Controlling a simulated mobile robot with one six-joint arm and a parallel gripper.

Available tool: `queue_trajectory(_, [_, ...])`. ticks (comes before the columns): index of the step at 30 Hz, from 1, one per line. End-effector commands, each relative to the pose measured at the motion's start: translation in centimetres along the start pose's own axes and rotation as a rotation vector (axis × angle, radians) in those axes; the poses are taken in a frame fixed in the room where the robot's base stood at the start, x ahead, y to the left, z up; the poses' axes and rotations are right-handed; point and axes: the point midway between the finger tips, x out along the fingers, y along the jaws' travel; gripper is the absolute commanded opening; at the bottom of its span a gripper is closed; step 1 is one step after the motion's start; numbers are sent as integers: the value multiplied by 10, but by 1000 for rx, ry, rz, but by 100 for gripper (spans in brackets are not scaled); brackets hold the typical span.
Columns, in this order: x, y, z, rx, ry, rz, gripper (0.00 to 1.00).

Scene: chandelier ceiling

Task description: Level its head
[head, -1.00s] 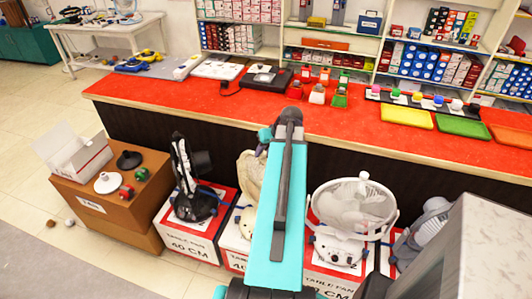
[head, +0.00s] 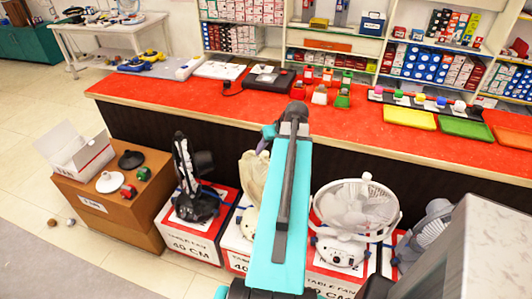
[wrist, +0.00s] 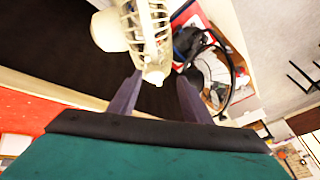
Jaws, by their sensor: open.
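A cream fan (head: 247,190) stands on a box below the counter, partly hidden behind my arm in the head view. In the wrist view a cream fan's slatted cage (wrist: 153,35) is close, with its rounded housing to the left. My gripper (wrist: 158,80) is open, its two dark fingers apart, with the lower edge of the cage showing between the fingertips. I cannot tell whether they touch. In the head view my arm hides most of the gripper. The task does not name whose head is meant.
A black fan (head: 190,185) stands on the box to the left, a white caged fan (head: 355,215) to the right, and a grey fan (head: 425,235) further right. The red counter (head: 200,105) runs behind them. A brown carton (head: 120,215) stands at left beside open floor.

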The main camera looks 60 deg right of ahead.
Motion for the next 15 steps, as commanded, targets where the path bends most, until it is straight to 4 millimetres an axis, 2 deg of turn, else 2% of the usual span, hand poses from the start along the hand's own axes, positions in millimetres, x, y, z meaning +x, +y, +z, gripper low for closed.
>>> queue_trajectory(15, [-56, 1, 1, 2, 1, 0, 44])
